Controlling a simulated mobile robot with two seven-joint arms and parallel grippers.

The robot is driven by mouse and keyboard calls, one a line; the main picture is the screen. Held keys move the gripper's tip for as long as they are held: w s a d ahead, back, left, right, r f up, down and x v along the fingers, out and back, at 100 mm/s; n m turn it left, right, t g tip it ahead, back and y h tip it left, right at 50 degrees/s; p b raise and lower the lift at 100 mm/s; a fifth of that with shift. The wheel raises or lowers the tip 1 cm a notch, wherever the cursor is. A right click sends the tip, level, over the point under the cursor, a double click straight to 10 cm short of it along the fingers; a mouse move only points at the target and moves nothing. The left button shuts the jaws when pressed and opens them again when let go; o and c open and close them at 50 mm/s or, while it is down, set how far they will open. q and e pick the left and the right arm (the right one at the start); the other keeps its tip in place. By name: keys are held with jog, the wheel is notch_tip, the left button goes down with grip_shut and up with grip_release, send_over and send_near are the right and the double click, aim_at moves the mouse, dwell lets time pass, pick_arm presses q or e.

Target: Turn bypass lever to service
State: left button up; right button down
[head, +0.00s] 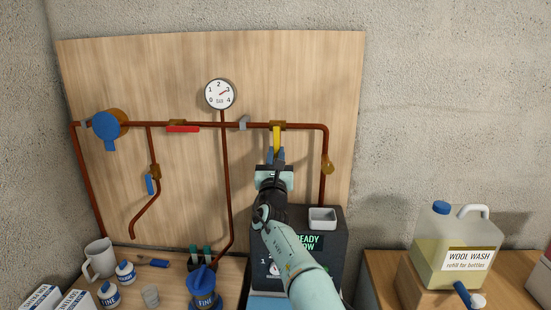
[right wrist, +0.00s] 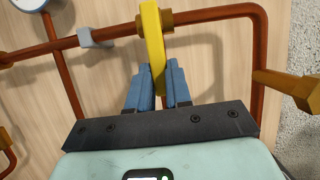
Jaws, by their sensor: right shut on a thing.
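A yellow lever (head: 277,138) hangs down from a brass valve (head: 281,125) on the upper copper pipe, on the wooden board. It also shows in the right wrist view (right wrist: 152,40), pointing down between the fingers. My right gripper (head: 276,157) is at the lever's lower end, with its blue fingers (right wrist: 158,85) shut around it. The lever's tip is partly hidden between the fingers. A red lever (head: 183,129) lies along the same pipe further left. A blue lever (head: 150,184) hangs on the lower left branch. The frames show no readable label for the bypass. My left gripper is not in view.
A round gauge (head: 220,94) stands above the pipe. A dark machine (head: 333,250) with a small white tray (head: 322,218) stands below my right arm. A wool wash jug (head: 456,250) is at the right. Mug (head: 99,258) and bottles crowd the lower left.

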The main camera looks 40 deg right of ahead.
jog(key=shift+f, duration=0.1)
jog(key=c, duration=1)
grip_release()
jog(key=shift+c, duration=0.2)
jog(key=shift+s+a+f+b, duration=0.15)
jog(key=shift+s+a+b, duration=0.05)
jog(key=shift+b, duration=0.1)
jog(key=b+v, duration=0.5)
jog(key=v, duration=0.7)
jog(key=shift+s+a, duration=0.15)
jog(key=shift+s, duration=0.2)
